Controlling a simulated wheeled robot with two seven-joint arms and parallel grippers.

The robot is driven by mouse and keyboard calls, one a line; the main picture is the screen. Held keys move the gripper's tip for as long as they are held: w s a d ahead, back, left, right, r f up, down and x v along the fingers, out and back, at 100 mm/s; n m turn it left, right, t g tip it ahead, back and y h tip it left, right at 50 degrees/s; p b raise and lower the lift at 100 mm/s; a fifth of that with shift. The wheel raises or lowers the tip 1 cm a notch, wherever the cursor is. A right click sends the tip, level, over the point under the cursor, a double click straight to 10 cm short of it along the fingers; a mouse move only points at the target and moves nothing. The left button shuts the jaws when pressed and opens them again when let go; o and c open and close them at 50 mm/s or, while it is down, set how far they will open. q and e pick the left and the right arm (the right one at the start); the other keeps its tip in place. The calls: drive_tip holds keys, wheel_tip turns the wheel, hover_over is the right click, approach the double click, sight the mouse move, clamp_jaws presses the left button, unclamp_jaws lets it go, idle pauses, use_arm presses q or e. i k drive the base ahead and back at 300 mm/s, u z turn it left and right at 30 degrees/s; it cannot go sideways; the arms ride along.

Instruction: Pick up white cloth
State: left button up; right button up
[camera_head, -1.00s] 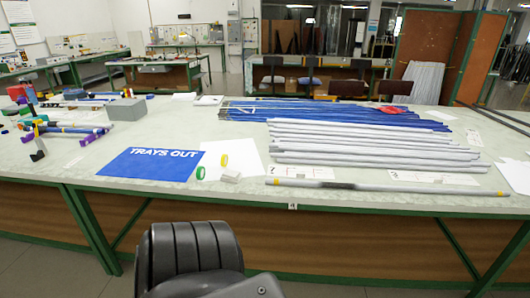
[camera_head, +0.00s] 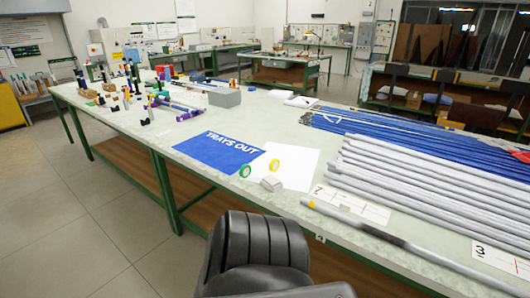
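A small whitish folded or block-like item (camera_head: 271,184) lies near the front edge of the table, on the corner of a white sheet (camera_head: 296,170). I cannot tell whether it is cloth. Another flat white item (camera_head: 300,101) with something dark on it lies farther back, and I cannot tell whether it is paper or cloth. Neither of my grippers is in view. A dark grey part of my own body shows at the bottom middle, in front of the table edge.
The long table (camera_head: 120,124) has a green frame. A blue "TRAYS OUT" sheet (camera_head: 218,153), green tape (camera_head: 245,171), yellow tape (camera_head: 274,165) and a grey box (camera_head: 224,97) lie on it. Grey rods (camera_head: 420,180) and blue rods (camera_head: 400,132) fill the right. Floor at left is clear.

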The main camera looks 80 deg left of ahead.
sight(270, 183)
drive_tip(key=u, duration=0.7)
drive_tip(key=i, duration=0.75)
drive_tip(key=u, duration=0.9)
